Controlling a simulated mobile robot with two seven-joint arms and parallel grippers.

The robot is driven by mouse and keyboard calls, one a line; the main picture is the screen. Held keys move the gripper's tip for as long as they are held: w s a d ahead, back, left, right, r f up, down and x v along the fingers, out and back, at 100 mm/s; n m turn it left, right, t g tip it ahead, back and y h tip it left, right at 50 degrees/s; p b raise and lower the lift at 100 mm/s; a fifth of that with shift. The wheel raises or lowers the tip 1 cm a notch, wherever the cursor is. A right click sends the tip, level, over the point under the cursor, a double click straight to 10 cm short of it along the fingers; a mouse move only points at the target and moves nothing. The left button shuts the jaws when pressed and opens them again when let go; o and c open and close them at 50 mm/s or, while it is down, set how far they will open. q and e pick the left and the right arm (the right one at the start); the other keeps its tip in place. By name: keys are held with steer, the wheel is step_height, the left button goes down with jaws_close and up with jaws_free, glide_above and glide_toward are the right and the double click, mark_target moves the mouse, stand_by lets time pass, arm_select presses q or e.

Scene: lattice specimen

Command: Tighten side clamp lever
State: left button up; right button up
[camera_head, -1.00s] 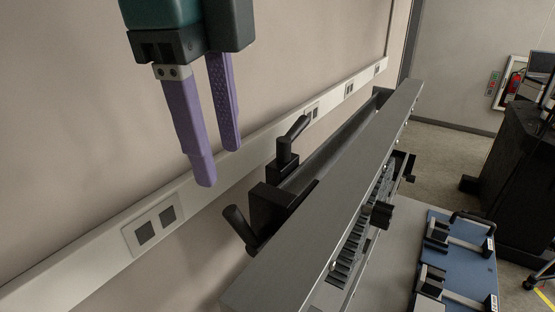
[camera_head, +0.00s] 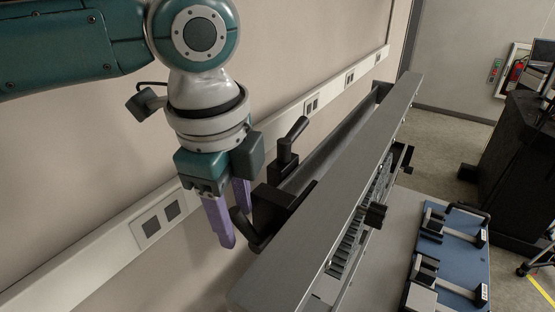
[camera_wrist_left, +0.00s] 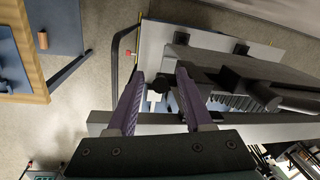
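The metal specimen fixture (camera_head: 330,210) is a long grey rail crossing the head view diagonally. On its left side are two black clamp levers: a near one (camera_head: 243,226), low beside a black block, and a farther one (camera_head: 291,140) that slants up. I cannot tell which is the side clamp lever. My left gripper (camera_head: 236,226) points down beside the near lever, its purple fingers apart. In the left wrist view, a black knob (camera_wrist_left: 159,84) shows between the open fingers (camera_wrist_left: 158,90); contact cannot be made out. My right gripper is out of view.
A wall with a white socket rail (camera_head: 120,235) runs close along the left. A blue board with clamps (camera_head: 458,237) lies on the bench at right. A dark cabinet (camera_head: 510,150) stands beyond.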

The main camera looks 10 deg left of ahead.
arm_select(q)
jaws_close()
stand_by(1.3)
